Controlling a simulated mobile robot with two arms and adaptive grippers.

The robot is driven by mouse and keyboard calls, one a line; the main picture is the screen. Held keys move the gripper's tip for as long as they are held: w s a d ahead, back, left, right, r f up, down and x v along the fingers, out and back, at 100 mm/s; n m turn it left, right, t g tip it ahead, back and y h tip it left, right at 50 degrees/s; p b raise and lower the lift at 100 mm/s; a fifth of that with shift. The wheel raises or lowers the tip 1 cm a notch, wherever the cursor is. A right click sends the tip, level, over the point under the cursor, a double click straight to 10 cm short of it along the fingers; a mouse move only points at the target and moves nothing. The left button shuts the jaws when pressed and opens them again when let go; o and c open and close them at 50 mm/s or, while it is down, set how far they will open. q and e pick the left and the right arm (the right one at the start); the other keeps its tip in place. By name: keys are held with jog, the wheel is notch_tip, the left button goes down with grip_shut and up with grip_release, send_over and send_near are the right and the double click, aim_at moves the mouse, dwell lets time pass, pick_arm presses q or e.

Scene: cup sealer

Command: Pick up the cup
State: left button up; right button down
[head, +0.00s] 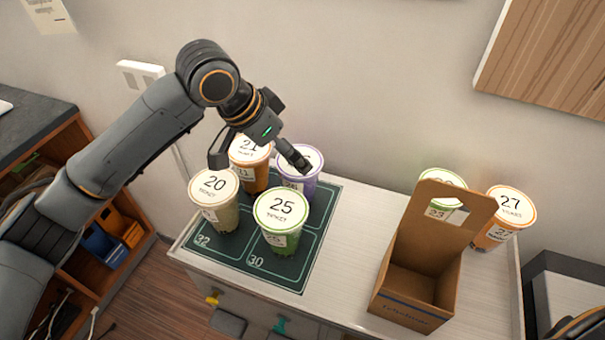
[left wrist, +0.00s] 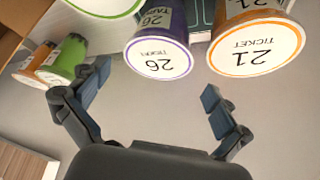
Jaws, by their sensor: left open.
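Several lidded cups stand on a dark green numbered mat (head: 291,272): cup 20 (head: 228,217), cup 25 (head: 282,240), orange cup 21 (head: 246,178) and purple cup 26 (head: 312,184). My left gripper (head: 256,158) is open and empty, over the two rear cups, with its fingers spread. It partly hides cups 21 and 26 in the head view. In the left wrist view, purple cup 26 (left wrist: 158,52) and orange cup 21 (left wrist: 257,46) lie beyond the open fingers (left wrist: 152,95).
A brown cardboard carrier (head: 415,303) stands empty on the white cabinet top (head: 350,225). Behind it are a green-rimmed cup (head: 441,178) and orange cup 27 (head: 508,213). The wall is close behind the cups. Bare top lies between mat and carrier.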

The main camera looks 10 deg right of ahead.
aim_at(307, 185)
pick_arm(q)
jog(key=x, duration=0.3)
jog(key=shift+p+x, duration=0.5)
jog(key=shift+x, duration=0.55)
jog(key=p+x, duration=0.1)
jog(key=x, duration=0.3)
jog(key=shift+s+d+f, duration=0.1)
jog(key=shift+f, duration=0.1)
jog(key=shift+c, duration=0.2)
jog(key=c, duration=1.4)
jog(key=shift+c, duration=0.4)
pick_arm(e)
jog(key=r, duration=0.2)
jog(key=shift+s+d+r, duration=0.1)
jog(key=shift+s+r, duration=0.1)
jog(key=shift+r, duration=0.1)
pick_arm(q)
jog(key=shift+r, duration=0.1)
pick_arm(e)
jog(key=shift+d, duration=0.1)
